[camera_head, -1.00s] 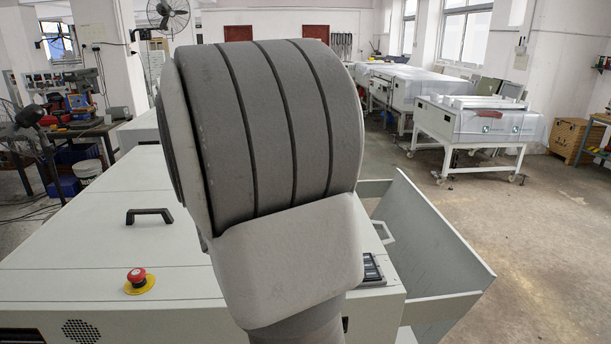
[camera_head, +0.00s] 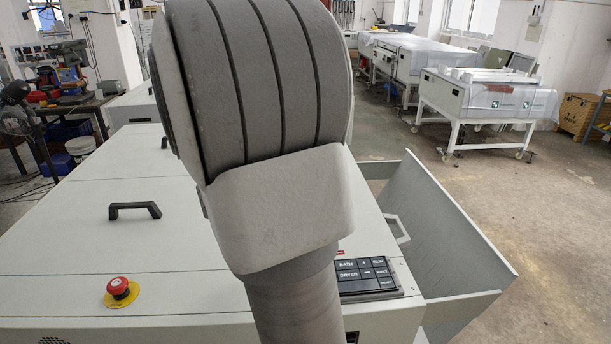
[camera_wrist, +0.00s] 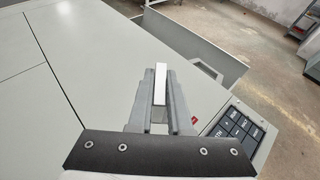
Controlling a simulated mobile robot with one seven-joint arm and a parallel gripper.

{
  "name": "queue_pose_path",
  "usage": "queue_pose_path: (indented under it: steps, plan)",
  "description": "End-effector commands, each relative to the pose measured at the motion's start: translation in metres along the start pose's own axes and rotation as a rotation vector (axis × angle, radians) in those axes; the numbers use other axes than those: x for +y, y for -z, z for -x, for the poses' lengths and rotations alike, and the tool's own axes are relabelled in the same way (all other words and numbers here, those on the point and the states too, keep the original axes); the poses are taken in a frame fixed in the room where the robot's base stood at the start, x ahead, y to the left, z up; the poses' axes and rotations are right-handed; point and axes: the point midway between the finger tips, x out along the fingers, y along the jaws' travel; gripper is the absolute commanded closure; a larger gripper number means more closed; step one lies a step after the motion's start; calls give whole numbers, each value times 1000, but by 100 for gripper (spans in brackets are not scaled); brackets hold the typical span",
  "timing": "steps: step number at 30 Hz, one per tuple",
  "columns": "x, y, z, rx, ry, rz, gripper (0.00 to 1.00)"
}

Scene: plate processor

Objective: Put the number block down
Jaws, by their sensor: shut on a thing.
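My gripper (camera_wrist: 160,100) is shut on a narrow, pale block in the wrist view, which I take to be the number block (camera_wrist: 160,82). The block sits upright between the two grey fingers, its white face toward the camera; no number on it can be read. The gripper is over the pale top of the plate processor (camera_wrist: 95,75). Whether the block touches that top I cannot tell. In the head view my own arm fills the middle and hides the gripper and the block.
A black key panel (camera_head: 367,278) lies at the machine's right front, also in the wrist view (camera_wrist: 236,128), with a small red piece (camera_wrist: 194,120) beside it. A red stop button (camera_head: 119,287) and black handle (camera_head: 135,210) stand on the left top. An open bin (camera_head: 440,225) hangs at right.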

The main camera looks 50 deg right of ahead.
Motion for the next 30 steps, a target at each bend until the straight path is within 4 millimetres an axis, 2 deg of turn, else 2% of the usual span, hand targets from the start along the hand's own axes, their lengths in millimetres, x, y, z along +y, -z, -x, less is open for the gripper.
queue_pose_path:
  steps: [18, 25, 30]
  plan:
    - [71, 28, -84, 0, 3, 2, 100]
    - [80, 35, -96, -1, 2, 1, 100]
    - [80, 57, -105, 1, 3, 5, 100]
